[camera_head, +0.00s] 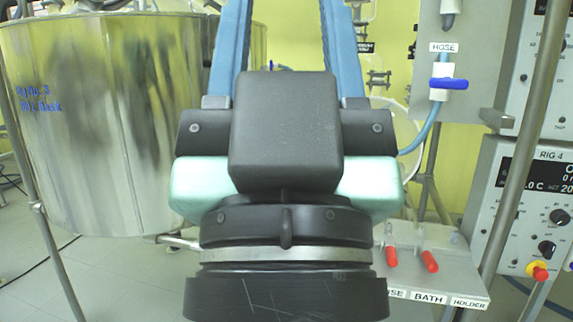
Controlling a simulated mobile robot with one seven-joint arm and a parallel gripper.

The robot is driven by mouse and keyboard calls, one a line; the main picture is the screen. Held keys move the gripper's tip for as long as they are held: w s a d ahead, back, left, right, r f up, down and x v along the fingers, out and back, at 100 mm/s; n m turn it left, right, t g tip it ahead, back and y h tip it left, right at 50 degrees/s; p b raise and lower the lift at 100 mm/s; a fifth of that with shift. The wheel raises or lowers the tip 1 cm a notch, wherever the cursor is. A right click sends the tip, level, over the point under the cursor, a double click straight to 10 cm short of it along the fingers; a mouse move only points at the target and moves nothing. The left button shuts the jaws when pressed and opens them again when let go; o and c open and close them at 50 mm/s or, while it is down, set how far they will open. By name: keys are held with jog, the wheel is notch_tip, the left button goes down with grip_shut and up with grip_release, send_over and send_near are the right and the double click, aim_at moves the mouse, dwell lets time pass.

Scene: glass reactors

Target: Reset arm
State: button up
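My gripper (287,35) is in the middle of the camera view, seen from behind and pointing away from me. It has a black body and two long blue fingers that run up out of the top of the picture. The fingertips are cut off by the top edge. The black gripper body hides most of what lies straight ahead.
A large shiny metal vessel (110,130) stands close on the left. At right are a hose holder panel with a blue-handled valve (449,83), a bath holder shelf (440,272) with red-tipped parts, and the RIG 4 control box (535,215). Metal poles frame both sides.

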notch_tip(320, 180, up, 27)
jog(key=p, duration=2.4)
jog(key=shift+o, duration=0.2)
jog(key=shift+f, duration=0.1)
